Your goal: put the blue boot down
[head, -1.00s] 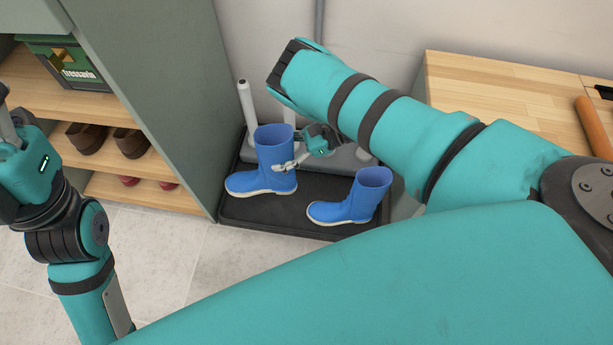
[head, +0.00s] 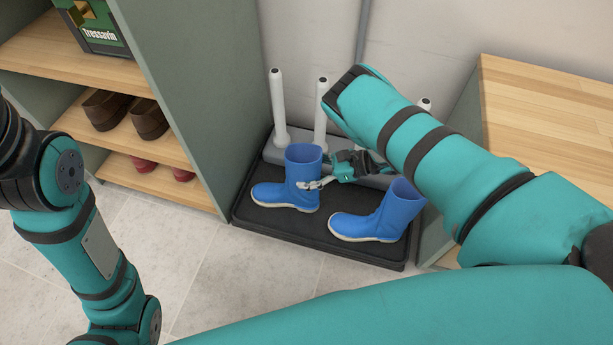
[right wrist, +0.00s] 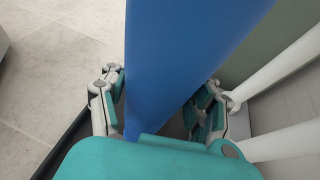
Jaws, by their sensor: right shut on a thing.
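Two blue boots are in the head view. My right gripper (head: 318,182) is shut on the shaft of the left one (head: 303,170), which is upright over the black tray (head: 300,232). Its pale sole looks at or very near the tray surface; I cannot tell if it touches. In the right wrist view the blue shaft (right wrist: 180,60) runs between the two fingers (right wrist: 160,108). The other boot (head: 385,215) stands on the tray to the right, apart from the held one. My left arm is at the left edge; its gripper is out of view.
A grey rack with white pegs (head: 278,105) stands at the back of the tray. A shelf unit (head: 185,90) with brown shoes (head: 145,118) and red shoes (head: 145,164) is at the left. A wooden-topped cabinet (head: 550,110) is at the right. The floor in front is clear.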

